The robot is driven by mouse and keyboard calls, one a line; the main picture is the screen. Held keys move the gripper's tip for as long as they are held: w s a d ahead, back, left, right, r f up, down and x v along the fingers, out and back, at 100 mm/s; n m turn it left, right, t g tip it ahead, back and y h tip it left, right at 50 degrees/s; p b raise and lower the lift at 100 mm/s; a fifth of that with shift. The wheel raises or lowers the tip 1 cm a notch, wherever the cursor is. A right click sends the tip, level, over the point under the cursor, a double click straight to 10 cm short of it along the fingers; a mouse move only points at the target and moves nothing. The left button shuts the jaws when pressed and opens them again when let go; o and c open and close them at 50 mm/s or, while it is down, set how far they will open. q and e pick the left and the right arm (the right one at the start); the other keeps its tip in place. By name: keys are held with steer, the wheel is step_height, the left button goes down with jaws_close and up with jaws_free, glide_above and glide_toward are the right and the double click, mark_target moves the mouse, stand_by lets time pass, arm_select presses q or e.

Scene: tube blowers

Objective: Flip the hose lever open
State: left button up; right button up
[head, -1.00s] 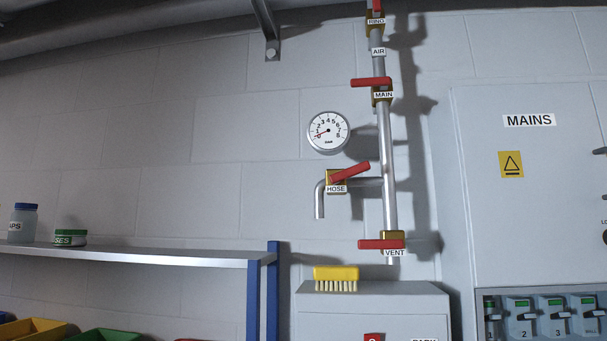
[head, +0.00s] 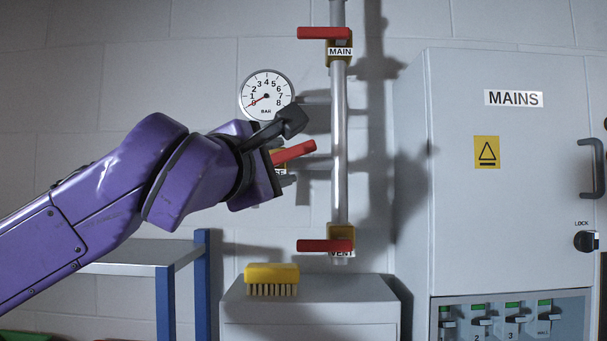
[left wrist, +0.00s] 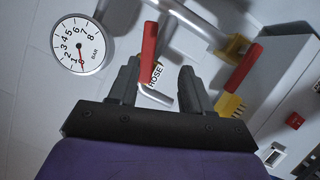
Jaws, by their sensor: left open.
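The red hose lever (head: 293,152) slants up to the right from its yellow valve body, which my left gripper mostly hides in the head view. In the left wrist view the red hose lever (left wrist: 149,52) stands between the two fingers, with the HOSE label (left wrist: 156,75) beside it. My left gripper (left wrist: 158,85) is open around the lever's line. In the head view my left gripper (head: 285,125) is at the hose valve, with one dark finger just above the lever. Contact cannot be told. My right gripper is not in view.
The pressure gauge (head: 267,95) is just above my left gripper. The MAIN lever (head: 325,33) and VENT lever (head: 325,246) sit on the vertical pipe (head: 339,150). A yellow brush (head: 271,279) lies on a grey cabinet (head: 310,300). The MAINS cabinet (head: 520,220) stands at right.

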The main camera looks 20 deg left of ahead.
mark_target(297, 151)
arm_select(q)
steer(key=w+r+p, duration=0.1)
steer(key=w, duration=0.2)
steer(key=w+r+p, duration=0.1)
steer(key=w+p, duration=0.1)
steer(key=w, duration=0.1)
steer(key=w+r+p, duration=0.1)
steer(key=w+p, duration=0.1)
steer(key=w, duration=0.1)
steer(key=shift+d, duration=0.1)
steer(key=shift+w+f+p, duration=0.1)
steer(key=shift+w+p, duration=0.25)
steer(key=shift+w, duration=0.15)
steer(key=shift+s+d, duration=0.1)
steer(key=shift+s, duration=0.05)
jaws_close()
